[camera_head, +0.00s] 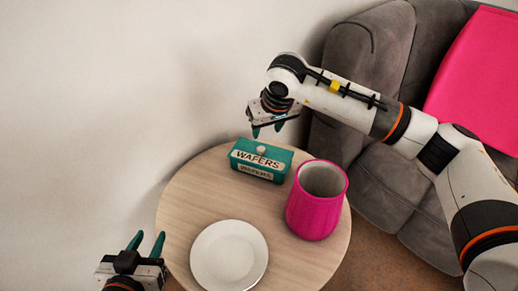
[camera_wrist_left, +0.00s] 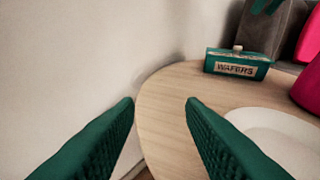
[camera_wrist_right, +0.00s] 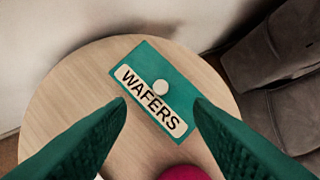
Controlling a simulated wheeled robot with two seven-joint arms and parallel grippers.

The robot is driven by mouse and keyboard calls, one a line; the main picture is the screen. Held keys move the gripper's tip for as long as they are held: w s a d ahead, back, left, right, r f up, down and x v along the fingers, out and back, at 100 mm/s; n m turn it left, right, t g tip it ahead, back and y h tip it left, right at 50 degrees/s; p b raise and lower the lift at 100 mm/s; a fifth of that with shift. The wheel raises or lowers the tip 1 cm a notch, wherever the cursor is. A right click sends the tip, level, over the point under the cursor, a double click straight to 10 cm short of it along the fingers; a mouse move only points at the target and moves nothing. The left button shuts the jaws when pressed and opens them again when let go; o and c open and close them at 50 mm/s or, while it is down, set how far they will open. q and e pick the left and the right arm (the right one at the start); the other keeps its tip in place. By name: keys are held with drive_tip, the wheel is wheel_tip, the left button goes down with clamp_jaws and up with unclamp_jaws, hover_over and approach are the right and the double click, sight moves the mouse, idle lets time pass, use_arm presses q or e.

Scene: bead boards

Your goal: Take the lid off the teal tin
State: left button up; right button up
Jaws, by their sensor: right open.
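The teal tin (camera_head: 262,170) stands on the round table with its lid (camera_head: 275,151) on, labelled WAFERS. A pale round knob (camera_wrist_right: 160,87) sits at the middle of the lid; the tin also shows in the left wrist view (camera_wrist_left: 238,71). My right gripper (camera_head: 266,131) is open and empty, above and behind the tin. In the right wrist view the tin lies beyond and between its two fingertips (camera_wrist_right: 159,101), apart from them. My left gripper (camera_head: 148,241) is open and empty at the table's left front edge, far from the tin.
A pink ribbed mug (camera_head: 312,213) stands to the right of the tin on the wooden table (camera_head: 183,212). A white plate (camera_head: 229,256) lies in front. A grey sofa (camera_head: 385,190) with a pink cloth (camera_head: 480,85) is at the right. A pale wall is behind.

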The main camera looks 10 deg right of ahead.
hover_over(261, 148)
drive_tip(key=s, duration=0.3)
wheel_tip(261, 148, down, 5)
drive_tip(key=shift+w+d+r+b, duration=0.1)
drive_tip(key=shift+d+r+b, duration=0.05)
drive_tip(key=shift+b, duration=0.3)
drive_tip(key=b+x, duration=0.1)
drive_tip(key=x, duration=0.4)
drive_tip(key=shift+b, duration=0.4)
use_arm(q)
wheel_tip(261, 148, up, 11)
drive_tip(key=d+t+h, duration=0.2)
drive_tip(key=t, duration=0.6)
drive_tip(key=shift+w+h, duration=0.35)
drive_tip(key=shift+h, duration=0.05)
drive_tip(key=shift+f, duration=0.1)
use_arm(e)
clamp_jaws()
